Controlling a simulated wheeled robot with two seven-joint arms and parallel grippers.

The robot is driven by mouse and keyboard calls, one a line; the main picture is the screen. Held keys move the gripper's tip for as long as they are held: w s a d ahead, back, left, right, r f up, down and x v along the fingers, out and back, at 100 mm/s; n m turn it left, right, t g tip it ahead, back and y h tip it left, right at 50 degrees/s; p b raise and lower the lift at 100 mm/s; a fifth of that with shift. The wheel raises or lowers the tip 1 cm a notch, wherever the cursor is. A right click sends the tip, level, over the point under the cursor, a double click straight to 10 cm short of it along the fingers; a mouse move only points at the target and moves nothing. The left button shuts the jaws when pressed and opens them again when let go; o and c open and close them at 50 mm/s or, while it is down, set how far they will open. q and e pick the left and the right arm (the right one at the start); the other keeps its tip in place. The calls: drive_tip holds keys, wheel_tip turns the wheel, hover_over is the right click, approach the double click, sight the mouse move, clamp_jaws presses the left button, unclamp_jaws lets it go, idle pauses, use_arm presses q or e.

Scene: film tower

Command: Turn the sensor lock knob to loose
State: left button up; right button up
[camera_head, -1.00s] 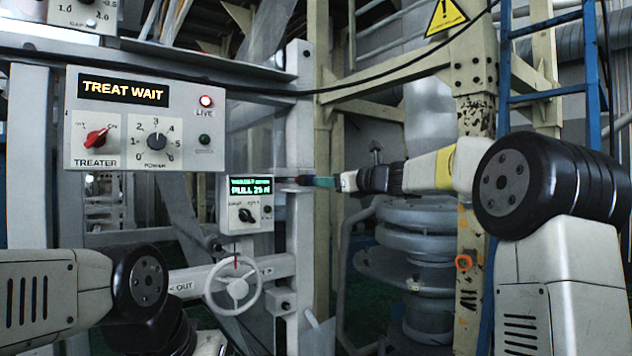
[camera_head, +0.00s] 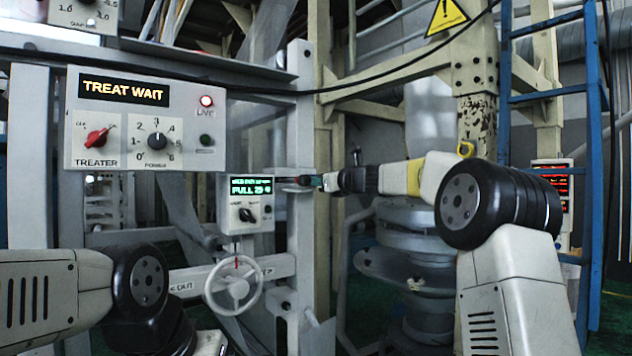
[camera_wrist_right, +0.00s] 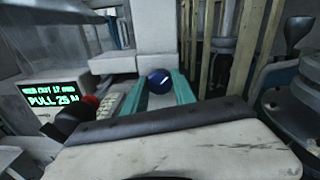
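A small dark round knob (camera_head: 304,180) sits on the right side of the grey frame, right of the green readout box. In the right wrist view the dark blue knob (camera_wrist_right: 158,81), with a white mark on it, is between the two teal fingertips. I cannot read the knob's label. My right gripper (camera_head: 318,181) reaches in from the right, its tips at the knob. Its teal fingers (camera_wrist_right: 158,92) stand apart on both sides of the knob; whether they touch it is unclear. My left arm shows at lower left, with its gripper out of sight.
The readout box (camera_head: 248,204) shows PULL 25 and has a black knob. The treater panel (camera_head: 145,118) hangs above left. A handwheel (camera_head: 234,286) sits below the readout box. A blue ladder (camera_head: 592,150) stands at right. A black cable crosses above.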

clamp_jaws()
drive_tip(key=shift+n, duration=0.3)
drive_tip(key=n, duration=1.6)
drive_tip(key=shift+f+n+h, duration=0.1)
drive_tip(key=shift+n+h, duration=0.2)
drive_tip(key=shift+n, duration=0.1)
drive_tip(key=o, duration=1)
unclamp_jaws()
